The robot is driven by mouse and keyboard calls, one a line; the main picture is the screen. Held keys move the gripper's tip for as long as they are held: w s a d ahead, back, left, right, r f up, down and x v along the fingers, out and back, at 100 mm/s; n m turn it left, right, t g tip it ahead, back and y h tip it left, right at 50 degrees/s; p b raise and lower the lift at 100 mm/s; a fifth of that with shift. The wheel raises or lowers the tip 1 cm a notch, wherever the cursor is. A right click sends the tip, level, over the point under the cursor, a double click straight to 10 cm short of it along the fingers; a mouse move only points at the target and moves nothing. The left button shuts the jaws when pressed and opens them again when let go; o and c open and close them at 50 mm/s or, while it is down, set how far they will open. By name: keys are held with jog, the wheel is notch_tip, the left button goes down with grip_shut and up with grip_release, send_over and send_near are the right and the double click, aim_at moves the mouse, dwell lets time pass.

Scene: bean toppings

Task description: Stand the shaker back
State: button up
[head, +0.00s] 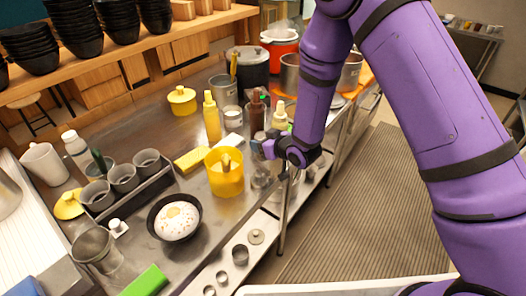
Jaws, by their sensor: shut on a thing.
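My gripper (264,149) is right of the middle of the head view, above the front edge of the steel counter (215,232). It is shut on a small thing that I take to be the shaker. The fingers and the low resolution hide most of it, so I cannot tell its tilt or whether it touches the counter. The gripper is just right of a yellow container (226,180) and in front of several sauce bottles.
A yellow bottle (212,119) and a red pot (281,52) stand farther back. A lower shelf (228,262) holds small metal cups.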

jog(key=shift+f, duration=1.9)
jog(key=shift+f, duration=0.1)
jog(key=o, duration=0.8)
jog(key=v, duration=1.2)
